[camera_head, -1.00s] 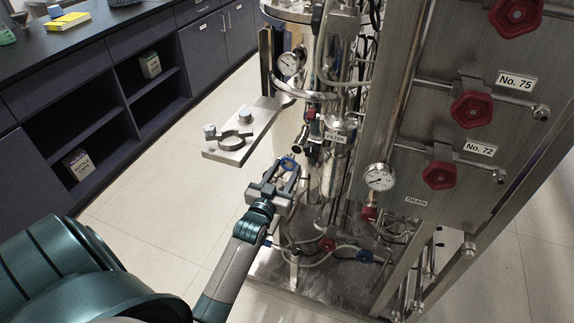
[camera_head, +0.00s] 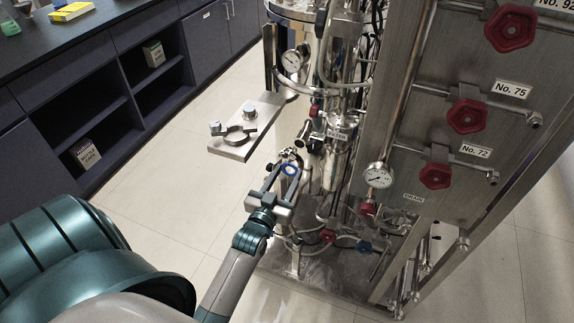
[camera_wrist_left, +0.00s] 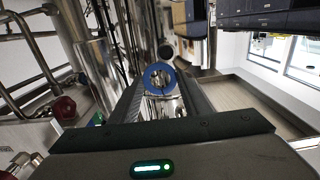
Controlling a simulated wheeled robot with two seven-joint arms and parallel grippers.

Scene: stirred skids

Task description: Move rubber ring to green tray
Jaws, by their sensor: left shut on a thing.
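The rubber ring (camera_head: 291,169) is a small blue ring between the fingertips of my left gripper (camera_head: 283,169), in front of the steel piping. My left gripper is shut on it. In the left wrist view the ring (camera_wrist_left: 159,77) faces the camera between the two fingers, with shiny metal visible through and below its hole. I cannot tell whether it still touches the fitting behind it. No green tray shows in either view. My right gripper is not in view.
A steel panel with red valve knobs (camera_head: 466,116) stands right. A dark bench (camera_head: 120,18) with open shelves is at left. Open floor lies between.

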